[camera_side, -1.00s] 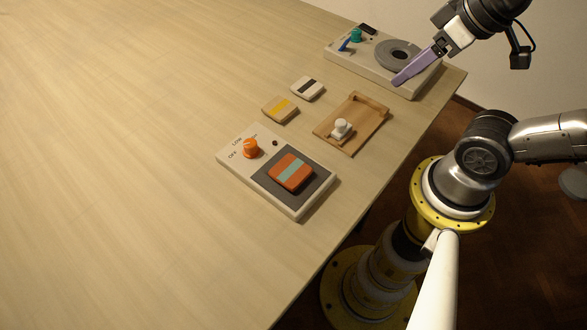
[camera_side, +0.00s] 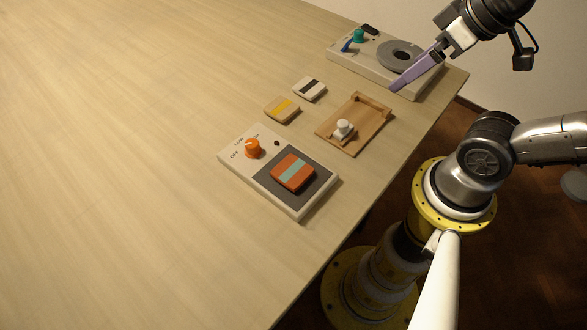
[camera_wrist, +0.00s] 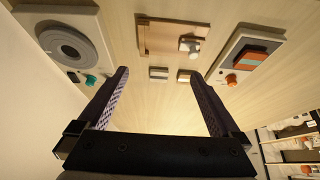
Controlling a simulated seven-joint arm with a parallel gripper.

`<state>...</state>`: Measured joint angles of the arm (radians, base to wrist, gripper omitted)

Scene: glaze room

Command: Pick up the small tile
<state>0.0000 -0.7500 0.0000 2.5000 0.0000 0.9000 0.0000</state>
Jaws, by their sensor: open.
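Three striped tiles show in the side view. The smallest is off-white with a black stripe (camera_side: 310,88) and lies flat on the table. A tan tile with a yellow stripe (camera_side: 281,109) lies beside it, apart from it. A larger orange tile with a pale teal stripe (camera_side: 292,172) rests on the dark pad of the near device. The two small tiles also show in the wrist view, the black-striped one (camera_wrist: 158,73) on the left. My gripper (camera_side: 397,90), with purple fingers, is above the far device, away from the tiles. In the wrist view my gripper (camera_wrist: 160,75) is open and empty.
The near device (camera_side: 236,148) has an orange knob. The far device (camera_side: 345,58) has a grey ring, a teal knob and a blue lever. A wooden tray (camera_side: 376,126) with a white knobbed piece (camera_side: 343,129) lies between them. The left table is clear.

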